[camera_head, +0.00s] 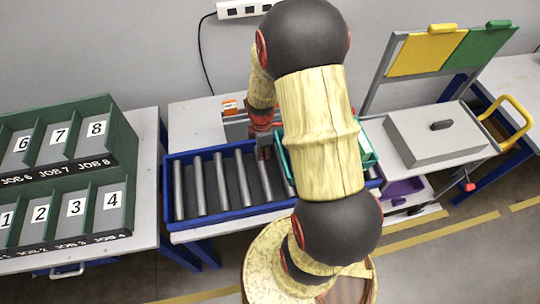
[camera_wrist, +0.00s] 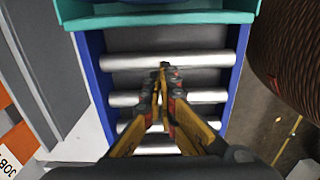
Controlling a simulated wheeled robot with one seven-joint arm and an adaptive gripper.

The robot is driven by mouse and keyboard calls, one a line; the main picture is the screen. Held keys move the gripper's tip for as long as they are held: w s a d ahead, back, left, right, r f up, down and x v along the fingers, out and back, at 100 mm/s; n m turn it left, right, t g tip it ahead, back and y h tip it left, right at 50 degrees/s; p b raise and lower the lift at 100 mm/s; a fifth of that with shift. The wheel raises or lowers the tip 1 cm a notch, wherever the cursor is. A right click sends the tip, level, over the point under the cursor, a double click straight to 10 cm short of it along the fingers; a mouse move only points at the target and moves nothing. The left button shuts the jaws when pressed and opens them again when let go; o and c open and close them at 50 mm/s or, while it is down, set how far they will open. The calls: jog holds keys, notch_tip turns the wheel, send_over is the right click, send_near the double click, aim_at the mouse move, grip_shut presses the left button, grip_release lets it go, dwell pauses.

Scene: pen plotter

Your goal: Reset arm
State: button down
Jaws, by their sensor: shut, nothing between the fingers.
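My gripper (camera_wrist: 163,70) is shut and empty in the wrist view, its fingertips together above metal rollers. In the head view my gripper (camera_head: 263,153) shows over the blue roller tray (camera_head: 172,208), left of the teal bin (camera_head: 282,160). My arm bends across the middle of the head view and hides part of the teal bin and tray. In the wrist view the teal bin (camera_wrist: 160,18) lies at the top edge, ahead of the fingertips and apart from them.
A green sorting rack (camera_head: 125,135) with numbered compartments stands at left. At right are a grey lidded box (camera_head: 435,135), a yellow panel (camera_head: 420,55) and a green panel (camera_head: 487,50) on a frame. A purple bin (camera_head: 402,188) sits below the grey box.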

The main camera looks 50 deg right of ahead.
notch_tip(320, 180, up, 8)
jog(key=shift+d+r+p, duration=0.15)
jog(key=shift+r+p, duration=0.05)
jog(key=shift+p, duration=0.25)
jog(key=s+a+r+m+t+b, duration=0.2)
jog(key=s+a+r+m+b, duration=0.1)
jog(key=a+r, duration=0.6)
jog(key=s+a+r+m+t+b, duration=0.3)
jog(key=a+r+m, duration=0.5)
jog(key=a, duration=0.5)
jog(key=s+r+b, duration=0.1)
jog(key=s, duration=0.1)
jog(key=shift+s+r+t, duration=0.25)
jog(key=shift+s+t, duration=0.05)
jog(key=shift+s, duration=0.05)
